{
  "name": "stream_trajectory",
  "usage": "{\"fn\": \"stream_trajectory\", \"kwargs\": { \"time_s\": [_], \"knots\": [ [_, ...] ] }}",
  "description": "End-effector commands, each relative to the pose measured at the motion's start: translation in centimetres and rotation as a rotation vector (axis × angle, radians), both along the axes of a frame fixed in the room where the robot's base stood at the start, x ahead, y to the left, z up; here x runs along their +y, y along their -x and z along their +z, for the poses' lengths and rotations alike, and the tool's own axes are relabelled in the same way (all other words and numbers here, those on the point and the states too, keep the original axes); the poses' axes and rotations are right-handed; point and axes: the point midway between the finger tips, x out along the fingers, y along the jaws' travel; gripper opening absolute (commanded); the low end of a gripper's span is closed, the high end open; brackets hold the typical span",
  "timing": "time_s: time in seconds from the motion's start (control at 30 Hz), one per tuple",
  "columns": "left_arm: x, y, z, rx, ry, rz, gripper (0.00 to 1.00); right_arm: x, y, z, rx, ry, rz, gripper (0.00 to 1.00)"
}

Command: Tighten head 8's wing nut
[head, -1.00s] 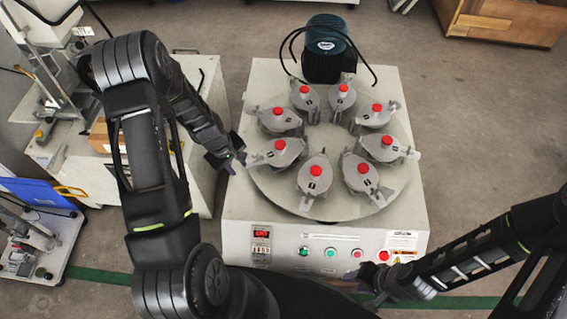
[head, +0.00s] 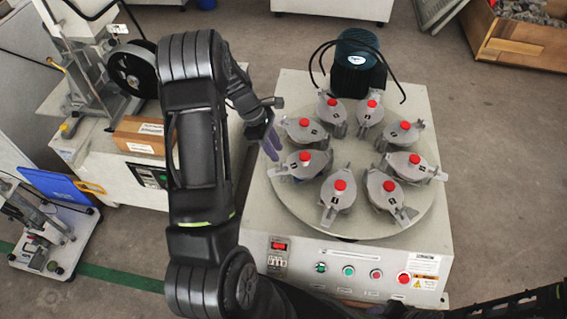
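The tile testing machine carries a round turntable (head: 357,165) with several grey heads in a ring, each with a red knob and a small number label. The labels are too small to read surely, so I cannot tell which is head 8. The left head (head: 304,162) has a grey wing-like part (head: 277,171) at its outer end. The upper-left head (head: 304,130) is nearest my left gripper. My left gripper (head: 268,125) is open and empty, its fingers apart just left of that head, not visibly touching it. My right arm shows at the lower right; its gripper is out of view.
A teal motor (head: 357,62) with black cables stands behind the turntable. Buttons and a red stop button (head: 403,277) line the machine's front. A cardboard box (head: 140,138) sits on a side bench at left. Floor right of the machine is clear.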

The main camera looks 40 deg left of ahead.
Motion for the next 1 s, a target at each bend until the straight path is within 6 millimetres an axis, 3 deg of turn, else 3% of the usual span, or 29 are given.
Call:
{"fn": "stream_trajectory", "kwargs": {
  "time_s": [0.43, 0.8, 1.0],
  "knots": [
    [-2.2, -0.9, -6.0, 0.001, 0.0, 0.0, 0.29, 0.0, 0.0, -1.6, 0.001, 0.0, -0.002, 0.36],
    [-2.4, -1.1, -6.6, 0.0, -0.001, -0.001, 0.29, 0.0, 0.0, -1.6, 0.001, 0.0, -0.002, 0.36],
    [-2.5, -1.1, -6.5, 0.0, -0.001, -0.001, 0.14, 0.0, 0.0, -1.6, 0.001, 0.0, -0.002, 0.36]
  ]
}}
